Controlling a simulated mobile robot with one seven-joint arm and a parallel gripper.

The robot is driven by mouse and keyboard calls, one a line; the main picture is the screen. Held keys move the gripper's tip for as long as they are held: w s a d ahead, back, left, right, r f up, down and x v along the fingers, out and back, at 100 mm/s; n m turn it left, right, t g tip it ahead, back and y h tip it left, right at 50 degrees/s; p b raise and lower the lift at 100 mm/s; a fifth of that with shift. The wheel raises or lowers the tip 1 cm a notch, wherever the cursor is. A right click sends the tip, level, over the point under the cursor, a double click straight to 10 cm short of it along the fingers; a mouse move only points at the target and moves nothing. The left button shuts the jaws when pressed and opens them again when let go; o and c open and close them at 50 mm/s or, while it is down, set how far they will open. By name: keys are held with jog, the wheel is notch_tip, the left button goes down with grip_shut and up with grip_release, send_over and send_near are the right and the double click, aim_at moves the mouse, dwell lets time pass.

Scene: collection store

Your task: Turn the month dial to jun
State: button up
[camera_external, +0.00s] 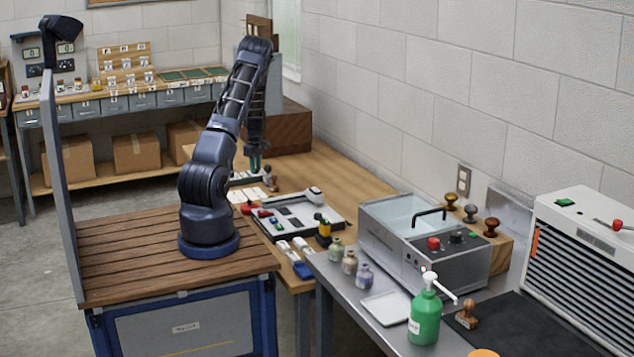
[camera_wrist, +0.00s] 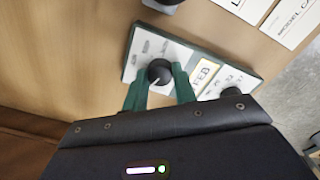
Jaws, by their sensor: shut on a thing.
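The dial panel (camera_wrist: 203,62) is a white plate with a green edge, lying flat on the wooden bench in the wrist view. A window on it reads FEB (camera_wrist: 204,72). The month dial (camera_wrist: 159,73) is a round black knob left of that window, with a pale pointer mark. My gripper (camera_wrist: 160,69) has its green fingers on both sides of this knob, shut on it. In the external view my gripper (camera_external: 255,166) points down at the back of the bench. The panel's small print is too blurred to read.
A second dark knob (camera_wrist: 232,92) sits on the panel to the right, close to my gripper. White printed cards (camera_wrist: 292,20) lie beyond the panel. In the external view, a stamp (camera_external: 270,180) and a grey-white device (camera_external: 297,218) stand nearby.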

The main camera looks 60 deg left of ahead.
jog(key=m, duration=1.3)
jog(key=shift+r+m, duration=0.1)
jog(key=shift+m, duration=0.2)
jog(key=shift+a, duration=0.1)
dwell(0.3)
jog(key=o, duration=1)
notch_tip(320, 180, up, 11)
